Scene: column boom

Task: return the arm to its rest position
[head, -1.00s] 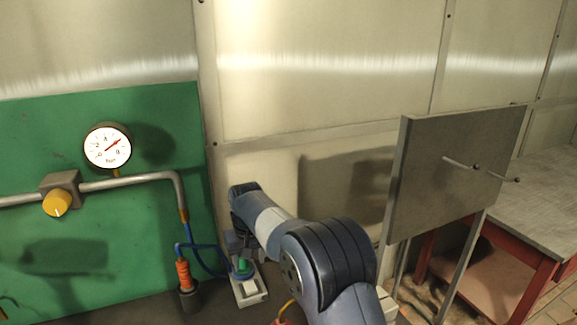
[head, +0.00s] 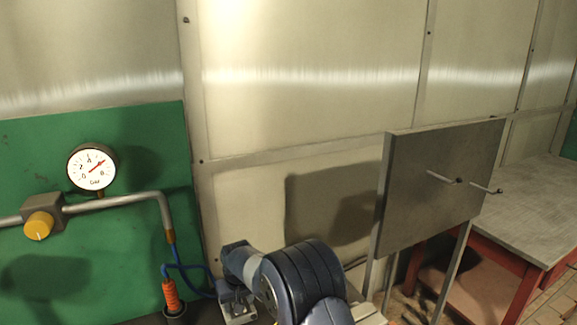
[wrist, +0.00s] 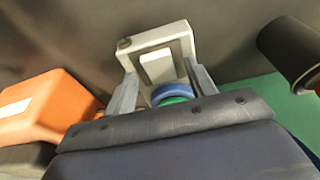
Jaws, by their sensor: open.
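My arm shows in the head view, its wrist low in front of the wall. My gripper (head: 237,292) is at the bottom of that view, mostly hidden behind my arm, over a light grey block (head: 240,314). In the wrist view my gripper (wrist: 163,72) is open, with its two grey fingers apart. The grey block (wrist: 180,32) lies beyond the fingers. A blue ring (wrist: 172,91) with a green part (wrist: 174,101) shows between them, partly hidden by the gripper body. I cannot tell whether the fingers touch it.
An orange handle (head: 170,296) stands in a dark cup (head: 175,314) left of the gripper, with a blue hose by it. A green panel (head: 120,240) carries a gauge (head: 91,167) and yellow knob (head: 38,226). A grey board (head: 435,185) and red-framed table (head: 535,205) stand right.

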